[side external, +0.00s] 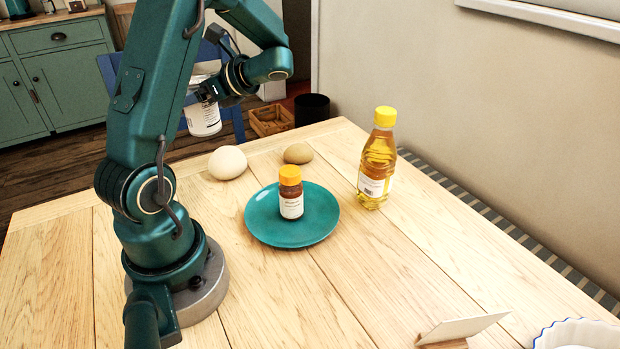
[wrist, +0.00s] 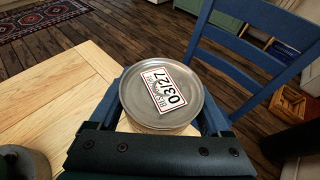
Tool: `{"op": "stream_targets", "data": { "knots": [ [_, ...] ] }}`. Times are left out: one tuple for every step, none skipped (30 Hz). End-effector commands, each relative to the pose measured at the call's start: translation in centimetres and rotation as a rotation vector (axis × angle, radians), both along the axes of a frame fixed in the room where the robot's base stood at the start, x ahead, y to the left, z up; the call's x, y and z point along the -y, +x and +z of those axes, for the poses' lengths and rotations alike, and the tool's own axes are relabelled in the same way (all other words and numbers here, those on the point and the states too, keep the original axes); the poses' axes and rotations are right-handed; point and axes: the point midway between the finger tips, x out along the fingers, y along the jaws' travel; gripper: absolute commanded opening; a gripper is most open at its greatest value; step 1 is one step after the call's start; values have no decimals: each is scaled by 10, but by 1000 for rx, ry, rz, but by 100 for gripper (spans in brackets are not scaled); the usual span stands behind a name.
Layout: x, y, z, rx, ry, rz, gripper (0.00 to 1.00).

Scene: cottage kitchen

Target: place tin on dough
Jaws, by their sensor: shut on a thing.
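The tin (side external: 204,119) is a white-labelled can with a metal end. My gripper (side external: 207,93) is shut on it and holds it in the air at the far left edge of the table. In the wrist view the tin's round metal end (wrist: 188,83) with a numbered label sits between the two fingers. The dough looks to be the pale round ball (side external: 228,162) on the table, right of and below the tin in the side view. The tin is apart from it. The ball is not visible in the wrist view.
A brown lump (side external: 298,153) lies right of the ball. A teal plate (side external: 262,231) bears a yellow-capped jar (side external: 291,193). An oil bottle (side external: 376,160) stands at right. A card (side external: 462,328) and fluted dish (side external: 577,333) are at front right. A blue chair (wrist: 262,55) stands beyond the table edge.

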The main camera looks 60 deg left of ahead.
Motion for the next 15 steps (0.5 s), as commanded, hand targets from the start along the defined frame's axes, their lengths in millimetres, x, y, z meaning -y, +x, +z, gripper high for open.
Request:
{"op": "stream_targets", "data": {
  "knots": [
    [0, 8, -6, -3, 0, -2, 0],
    [-1, 12, -8, -3, 0, -1, 0],
    [-1, 17, -11, -2, 0, -1, 0],
    [-1, 21, -12, -1, 0, 0, 0],
    [-1, 23, -14, -2, -1, 0, 0],
    [-1, 26, -16, -1, 1, 0, 0],
    [-1, 28, -17, -2, 0, 1, 0],
    [-2, 29, -18, -2, 0, 1, 0],
    [-2, 30, -18, -1, 1, 1, 0],
    [-2, 31, -19, -1, 1, 1, 0],
    [-2, 31, -22, -2, 0, 1, 0],
    [-2, 31, -26, -3, 0, 1, 0],
    [-1, 31, -30, -5, -2, 1, 0],
    [-1, 31, -35, -6, -1, 1, 0],
    [-1, 30, -41, -6, -3, 0, 0]
  ]
}}
